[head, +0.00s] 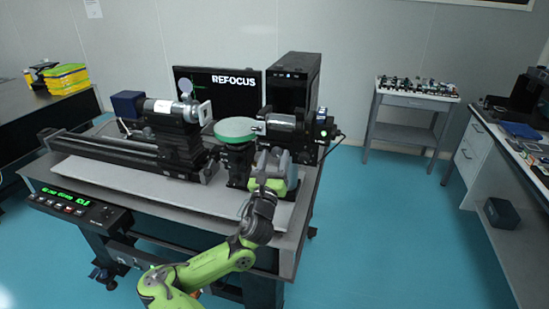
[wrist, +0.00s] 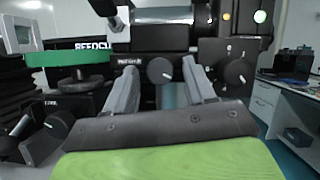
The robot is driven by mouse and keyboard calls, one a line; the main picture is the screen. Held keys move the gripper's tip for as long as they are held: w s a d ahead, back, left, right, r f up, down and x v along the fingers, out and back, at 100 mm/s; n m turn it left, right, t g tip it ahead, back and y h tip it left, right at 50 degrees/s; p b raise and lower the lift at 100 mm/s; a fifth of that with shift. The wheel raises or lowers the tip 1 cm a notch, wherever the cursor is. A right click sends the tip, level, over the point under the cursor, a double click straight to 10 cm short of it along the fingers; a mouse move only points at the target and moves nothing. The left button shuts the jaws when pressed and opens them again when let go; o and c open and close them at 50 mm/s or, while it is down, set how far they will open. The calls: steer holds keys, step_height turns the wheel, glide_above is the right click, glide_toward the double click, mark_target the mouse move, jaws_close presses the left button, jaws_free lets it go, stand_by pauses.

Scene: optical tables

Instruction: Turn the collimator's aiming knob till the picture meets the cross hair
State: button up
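My gripper (wrist: 160,72) is open, its two grey fingers spread. A round black knob with a white pointer line (wrist: 160,70) shows between the fingertips, on a black housing ahead; I cannot tell whether the fingers touch it. A second pointer knob (wrist: 237,73) is on the housing to the right, and a third (wrist: 58,123) at lower left. Which is the aiming knob I cannot read. In the head view my gripper (head: 272,160) is at the right-hand instrument with a silver barrel (head: 283,122). The monitor (head: 240,95) reads REFOCUS; its cross hair is not clear.
A round green-topped stage (head: 236,129) stands left of my gripper. A long black rail (head: 125,152) carries another barrel (head: 163,107) on the left. A control box with green digits (head: 75,203) is at the table's front left.

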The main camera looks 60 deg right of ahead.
steer(key=shift+d, duration=0.1)
steer(key=c, duration=0.9)
steer(key=shift+c, duration=0.2)
steer(key=shift+w+m+g, duration=0.1)
steer(key=shift+m+g, duration=0.3)
steer(key=shift+m, duration=0.1)
steer(key=m+g+p, duration=0.1)
steer(key=m, duration=0.1)
steer(key=m+g+p, duration=0.1)
steer(key=m, duration=0.2)
steer(key=shift+w+g+h, duration=0.1)
steer(key=shift+g+h, duration=0.2)
steer(key=m+g, duration=0.1)
steer(key=m, duration=0.2)
steer(key=m+g+p, duration=0.1)
steer(key=m+g, duration=0.1)
steer(key=m, duration=0.1)
steer(key=shift+w, duration=0.15)
steer(key=shift+m+y, duration=0.4)
steer(key=o, duration=1.1)
steer(key=shift+c, duration=0.2)
